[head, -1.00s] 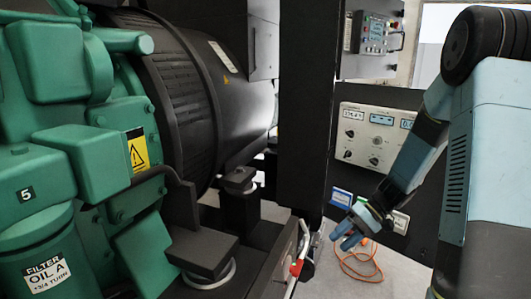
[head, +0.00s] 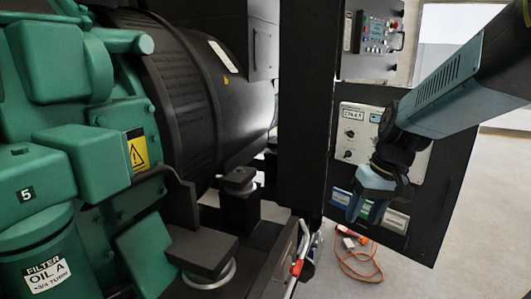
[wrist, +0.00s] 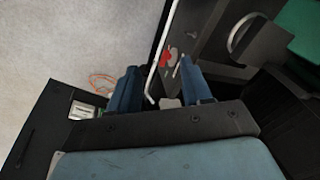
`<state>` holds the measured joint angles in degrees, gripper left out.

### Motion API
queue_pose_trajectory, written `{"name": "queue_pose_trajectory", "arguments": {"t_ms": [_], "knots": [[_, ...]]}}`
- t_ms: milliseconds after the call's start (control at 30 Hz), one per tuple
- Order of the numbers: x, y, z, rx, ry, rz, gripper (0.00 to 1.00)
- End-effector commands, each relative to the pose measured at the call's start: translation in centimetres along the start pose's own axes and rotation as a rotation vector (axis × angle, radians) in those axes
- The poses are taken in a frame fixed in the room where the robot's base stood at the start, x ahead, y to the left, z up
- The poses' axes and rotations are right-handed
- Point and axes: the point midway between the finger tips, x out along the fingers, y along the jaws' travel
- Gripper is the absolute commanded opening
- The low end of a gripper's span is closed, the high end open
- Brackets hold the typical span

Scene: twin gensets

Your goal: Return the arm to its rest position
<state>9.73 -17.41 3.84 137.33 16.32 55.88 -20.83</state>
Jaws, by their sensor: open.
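My gripper (head: 367,208) hangs pointing down in the head view, in front of the dark panel at the right. Its two blue fingers are apart and nothing shows between them. The arm comes in from the upper right and bends down at the wrist. In the wrist view the gripper (wrist: 162,90) shows both fingers spread, with a grey rod and the frame's edge seen beyond them.
The green engine (head: 70,120) with its black generator (head: 215,90) fills the left. A black post (head: 303,110) stands between it and the instrument panel (head: 353,130). A red-tipped lever (head: 296,268) is low on the frame. An orange cable (head: 358,262) lies on the floor; floor at far right is clear.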

Motion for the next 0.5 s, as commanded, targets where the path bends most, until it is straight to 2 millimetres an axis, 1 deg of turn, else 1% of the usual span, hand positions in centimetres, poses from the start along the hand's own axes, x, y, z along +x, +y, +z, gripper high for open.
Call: {"name": "queue_pose_trajectory", "arguments": {"t_ms": [33,200,400,500], "knots": [[-0.9,-0.3,0.7,-0.002,0.03,0.025,0.49],[-3.4,-0.7,2.8,0.009,0.119,0.099,0.49],[-6.0,-0.9,5.3,0.027,0.237,0.168,0.49],[-7.0,-0.9,6.3,0.037,0.29,0.192,0.49]]}}
